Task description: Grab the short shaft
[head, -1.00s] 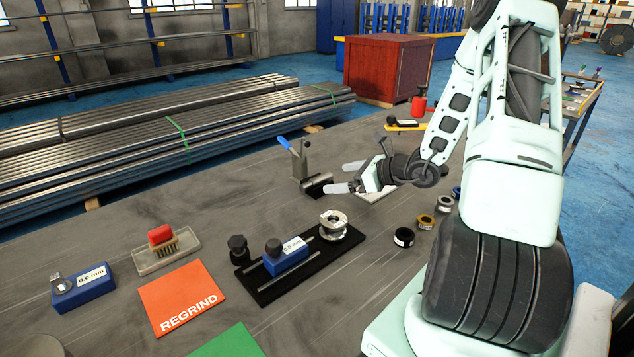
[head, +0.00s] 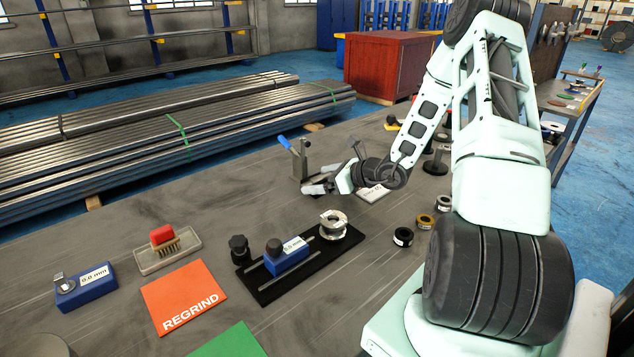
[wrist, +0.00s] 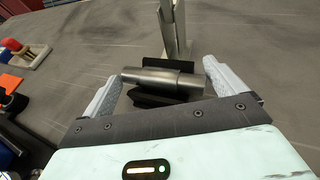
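The short shaft, a grey metal cylinder (wrist: 160,82), lies crosswise on a black rest at the foot of an upright metal stand (head: 299,160) with a blue lever. In the wrist view its ends point toward my two fingers. My gripper (wrist: 162,74) is open, with one pale finger at either end of the shaft. The left finger looks very close to the shaft's end; I cannot tell whether it touches. In the head view my gripper (head: 322,179) is low beside the stand and hides most of the shaft.
A black fixture plate (head: 262,290) with a blue gauge block and metal collar stands in front. An orange REGRIND mat (head: 184,298), a brush tray (head: 167,250) and several small rings (head: 403,237) are on the table. The bench left of the stand is clear.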

